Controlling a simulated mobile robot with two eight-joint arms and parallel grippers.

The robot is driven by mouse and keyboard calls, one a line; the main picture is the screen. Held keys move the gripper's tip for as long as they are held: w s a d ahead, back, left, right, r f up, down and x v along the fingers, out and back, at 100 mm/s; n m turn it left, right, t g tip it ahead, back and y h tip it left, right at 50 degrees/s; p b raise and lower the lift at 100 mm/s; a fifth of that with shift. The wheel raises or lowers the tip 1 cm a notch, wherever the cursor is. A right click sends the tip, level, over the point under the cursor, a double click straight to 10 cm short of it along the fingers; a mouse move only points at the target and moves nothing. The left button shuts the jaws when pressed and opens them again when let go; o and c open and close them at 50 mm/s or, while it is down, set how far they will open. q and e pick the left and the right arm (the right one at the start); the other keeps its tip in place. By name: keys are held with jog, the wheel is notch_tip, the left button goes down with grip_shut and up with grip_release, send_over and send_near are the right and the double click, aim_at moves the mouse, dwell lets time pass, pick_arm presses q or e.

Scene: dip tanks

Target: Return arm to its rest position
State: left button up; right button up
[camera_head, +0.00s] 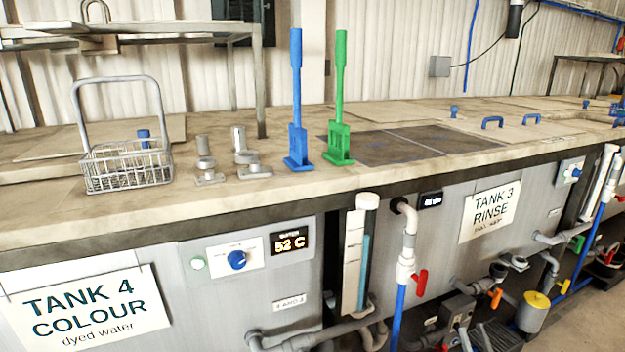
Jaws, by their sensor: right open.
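My left gripper and arm are not in view. A dark, ribbed shape (492,336) at the bottom edge, right of centre, may be part of my right gripper, which is open. It is cut off by the frame and hard to tell from the pipes around it. No gripper shows over the counter (215,205), and nothing there is held. The wire basket (127,165) stands at the left with its handle up. The blue upright tool (297,100) and the green upright tool (340,100) stand near the middle.
Two grey metal fittings (240,158) stand right of the basket. The tank 4 sign (84,312) and tank 3 sign (490,210) are on the front. Pipes, a red valve handle (420,283) and a yellow canister (533,312) crowd the lower right.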

jog(key=w+a+r+m+g+h, duration=0.3)
jog(key=w+r+m+g+h, duration=0.15)
jog(key=r+h, duration=0.3)
jog(key=s+a+m+g+h, duration=0.1)
jog(key=s+a+g, duration=0.4)
jog(key=s+a, duration=0.1)
jog(key=s+a+f+n+g+y, duration=0.1)
jog(key=s+a+f+g, duration=0.3)
jog(key=s, duration=0.8)
jog(key=s+a+f+n+g+y+p, duration=0.15)
jog(key=s+a+f+g, duration=0.35)
jog(key=s, duration=0.7)
jog(key=s+a+f+n+g+y, duration=0.1)
jog(key=s+a+n+g, duration=0.15)
jog(key=s+a, duration=0.6)
pick_arm(q)
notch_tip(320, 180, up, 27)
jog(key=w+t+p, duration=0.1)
jog(key=p, duration=2.1)
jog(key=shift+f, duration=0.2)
pick_arm(e)
notch_tip(320, 180, up, 25)
jog(key=s+d+t, duration=0.1)
jog(key=d, duration=0.2)
jog(key=shift+m, duration=0.45)
